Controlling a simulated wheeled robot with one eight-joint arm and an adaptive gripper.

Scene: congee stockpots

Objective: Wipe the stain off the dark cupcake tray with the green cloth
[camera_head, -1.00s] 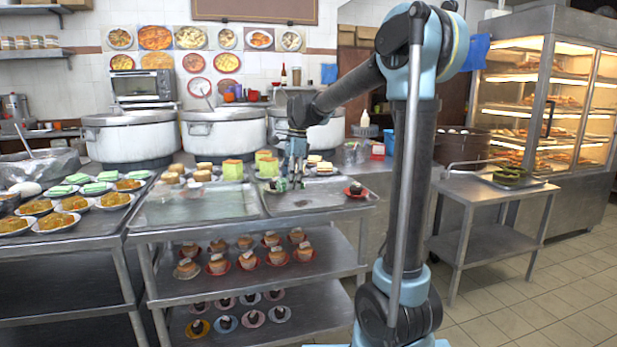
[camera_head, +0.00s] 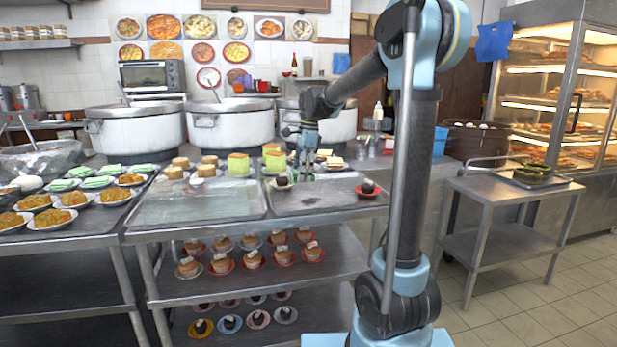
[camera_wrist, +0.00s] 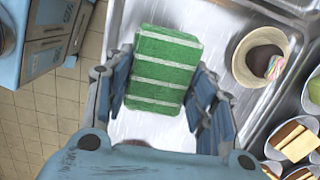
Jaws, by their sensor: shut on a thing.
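The green cloth (camera_wrist: 165,70) with pale stripes lies between the fingers of my gripper (camera_wrist: 168,95) in the wrist view. My gripper is shut on it, and it is over the bare metal of the dark cupcake tray (camera_wrist: 205,45). I cannot tell whether the cloth touches the tray. In the head view my gripper (camera_head: 305,165) is over the back left part of this tray (camera_head: 325,198), and the cloth is hardly visible. A brownish patch (camera_wrist: 145,149) shows partly behind my gripper; I cannot tell whether it is the stain.
A dark cupcake on a white plate (camera_head: 283,184) stands close to my gripper's left, another on a red plate (camera_head: 369,188) at the tray's right. A larger tray (camera_head: 195,202) adjoins on the left. Cakes and big pots (camera_head: 230,125) stand behind.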

